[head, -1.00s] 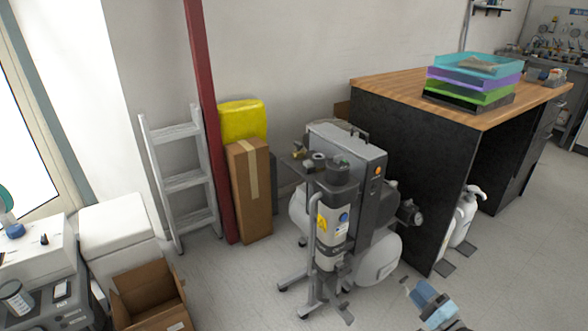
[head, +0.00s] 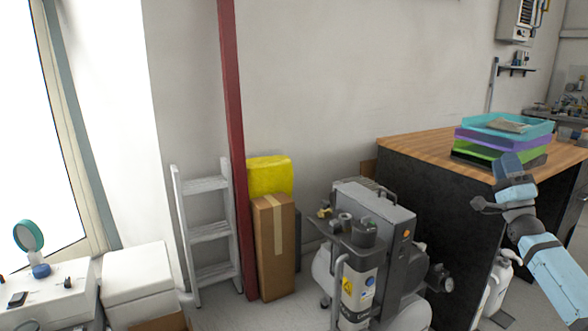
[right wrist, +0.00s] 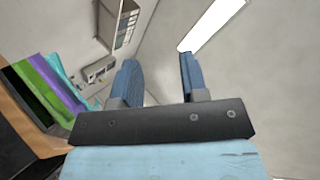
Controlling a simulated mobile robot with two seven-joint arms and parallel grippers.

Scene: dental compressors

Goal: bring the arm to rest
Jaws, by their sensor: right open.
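My right arm rises from the lower right corner of the head view. Its gripper (head: 508,163) is raised in front of the wooden-topped bench, overlapping the stacked trays in the picture. In the right wrist view the two blue fingers of the right gripper (right wrist: 159,65) stand apart with nothing between them. They point up toward the wall and ceiling. The compressor (head: 378,235), grey with a white tank, stands on the floor left of my arm, apart from it. My left gripper is in neither view.
The bench (head: 420,147) carries stacked coloured trays (head: 505,135) close to my right gripper in the picture. A red post (head: 235,150), step ladder (head: 208,235), cardboard box (head: 273,250) and yellow package (head: 269,175) stand along the wall. White units are at lower left.

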